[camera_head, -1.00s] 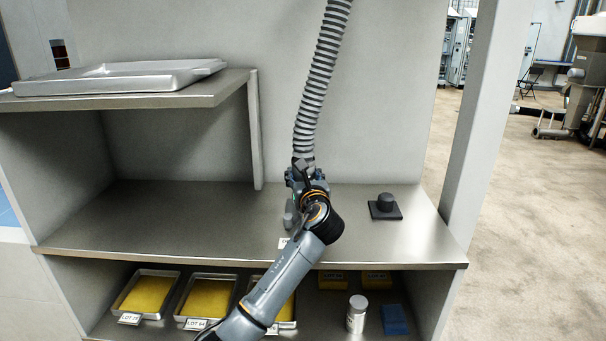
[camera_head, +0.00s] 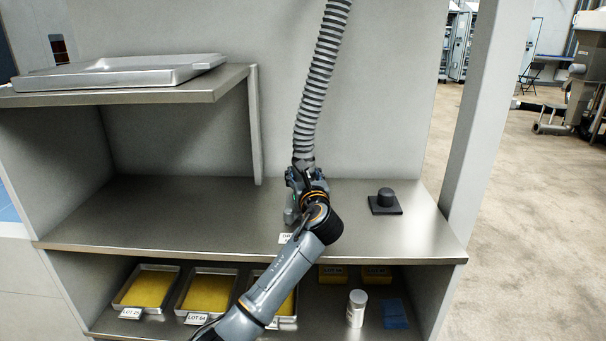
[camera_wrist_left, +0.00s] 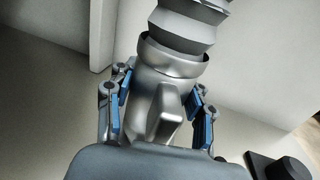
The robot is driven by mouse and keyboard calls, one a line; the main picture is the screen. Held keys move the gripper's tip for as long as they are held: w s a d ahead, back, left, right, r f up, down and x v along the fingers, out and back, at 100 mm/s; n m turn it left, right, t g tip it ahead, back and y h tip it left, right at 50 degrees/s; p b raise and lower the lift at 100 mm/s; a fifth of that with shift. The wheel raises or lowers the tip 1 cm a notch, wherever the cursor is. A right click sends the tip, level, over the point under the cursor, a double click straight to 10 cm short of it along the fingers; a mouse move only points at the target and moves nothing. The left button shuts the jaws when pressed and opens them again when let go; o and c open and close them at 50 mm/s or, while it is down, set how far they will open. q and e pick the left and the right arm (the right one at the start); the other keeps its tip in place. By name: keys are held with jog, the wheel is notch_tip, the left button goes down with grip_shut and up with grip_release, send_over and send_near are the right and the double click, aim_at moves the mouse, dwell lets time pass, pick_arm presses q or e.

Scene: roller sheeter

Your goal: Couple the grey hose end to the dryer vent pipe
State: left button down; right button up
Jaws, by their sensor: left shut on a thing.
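The grey corrugated hose (camera_head: 318,85) hangs from above and runs down to my left gripper (camera_head: 303,178), over the middle shelf. In the left wrist view the hose's ribs (camera_wrist_left: 190,25) end in a smooth metallic collar, with a grey hose end (camera_wrist_left: 150,88) below it. My left gripper (camera_wrist_left: 160,115) is shut on this hose end, its blue-padded fingers on either side. A grey wedge-shaped part stands out between the fingers. The vent pipe is not clearly distinguishable; my gripper and wrist hide the lower end, so I cannot tell whether it touches anything. My right gripper is not in view.
A dark round knob on a square base (camera_head: 385,201) sits on the middle shelf (camera_head: 170,215) to the right. A metal tray (camera_head: 120,72) lies on the upper-left shelf. Below are yellow-filled trays (camera_head: 208,294) and a white jar (camera_head: 357,308). The middle shelf's left side is clear.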

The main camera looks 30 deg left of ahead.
pick_arm(q)
jog(key=shift+f, duration=0.8)
dwell(0.6)
jog(key=shift+c, duration=2.2)
grip_release()
jog(key=shift+f, duration=0.2)
jog(key=v, duration=1.2)
jog(key=shift+s+r, duration=0.1)
jog(key=shift+r, duration=0.1)
